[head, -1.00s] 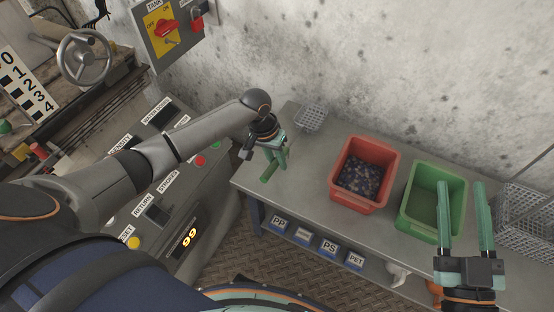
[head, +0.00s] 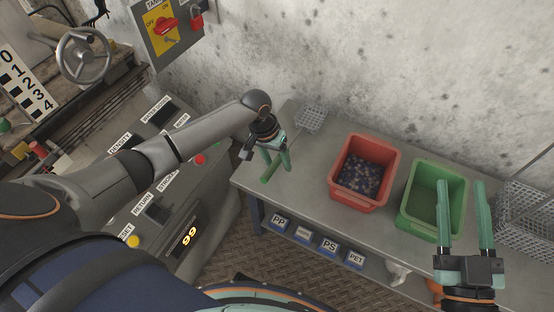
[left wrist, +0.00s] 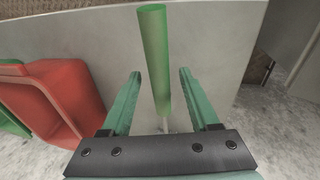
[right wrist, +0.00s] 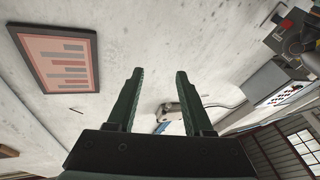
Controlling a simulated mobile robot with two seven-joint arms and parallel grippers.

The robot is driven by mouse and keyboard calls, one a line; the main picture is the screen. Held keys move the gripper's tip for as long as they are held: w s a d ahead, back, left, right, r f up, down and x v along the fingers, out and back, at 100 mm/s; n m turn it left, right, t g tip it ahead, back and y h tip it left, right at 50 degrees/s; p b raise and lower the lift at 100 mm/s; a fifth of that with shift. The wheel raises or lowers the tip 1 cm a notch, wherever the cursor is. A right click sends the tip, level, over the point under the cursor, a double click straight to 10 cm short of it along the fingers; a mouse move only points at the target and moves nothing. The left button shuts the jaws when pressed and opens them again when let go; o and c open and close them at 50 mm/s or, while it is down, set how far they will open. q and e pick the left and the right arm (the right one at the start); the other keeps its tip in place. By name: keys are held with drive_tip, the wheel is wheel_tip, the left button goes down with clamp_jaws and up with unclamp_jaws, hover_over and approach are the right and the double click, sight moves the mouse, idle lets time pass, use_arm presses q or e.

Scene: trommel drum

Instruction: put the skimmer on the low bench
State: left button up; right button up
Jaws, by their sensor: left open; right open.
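The skimmer has a wire mesh head (head: 311,120) near the wall at the left end of the grey bench (head: 315,190). Its green handle (head: 274,171) points toward the bench's front left; it also shows in the left wrist view (left wrist: 154,62). My left gripper (head: 277,167) is open at the handle. In the left wrist view its fingers (left wrist: 156,85) stand on either side of the handle, with gaps on both sides. The skimmer appears to rest on the bench. My right gripper (head: 465,184) is open and empty, in front of the green bin.
A red bin (head: 388,188) with dark flakes and a green bin (head: 447,178) stand on the bench. Wire baskets (head: 528,220) are at the far right. Labelled blue boxes (head: 303,234) sit below. A control panel (head: 172,200) stands left of the bench.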

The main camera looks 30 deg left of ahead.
drive_tip(key=shift+r, duration=0.1)
use_arm(q)
drive_tip(key=shift+r, duration=0.15)
drive_tip(key=p+v, duration=0.2)
drive_tip(key=v, duration=0.3)
drive_tip(key=shift+r, duration=0.25)
use_arm(e)
drive_tip(key=s+f+m+g+h+p, duration=0.15)
drive_tip(key=f+g, duration=0.25)
drive_tip(key=f, duration=0.4)
drive_tip(key=s+f+m+g+h, duration=0.1)
drive_tip(key=s+f+g, duration=0.2)
drive_tip(key=f, duration=0.5)
drive_tip(key=s+f+m+g+h+p, duration=0.1)
drive_tip(key=s+f+m+g, duration=0.2)
drive_tip(key=f, duration=0.5)
use_arm(q)
drive_tip(key=w+d+p+v, duration=0.1)
drive_tip(key=p+v, duration=1.2)
drive_tip(key=v, duration=0.3)
drive_tip(key=shift+s+d+r+p, duration=0.2)
drive_tip(key=shift+d+r+p, duration=0.05)
drive_tip(key=shift+r+p, duration=0.15)
use_arm(e)
wheel_tip(320, 180, up, 9)
drive_tip(key=s+d+h, duration=0.1)
drive_tip(key=d, duration=0.2)
drive_tip(key=shift+s+f+n+g, duration=0.2)
drive_tip(key=shift+n+g, duration=0.2)
drive_tip(key=shift+n, duration=0.05)
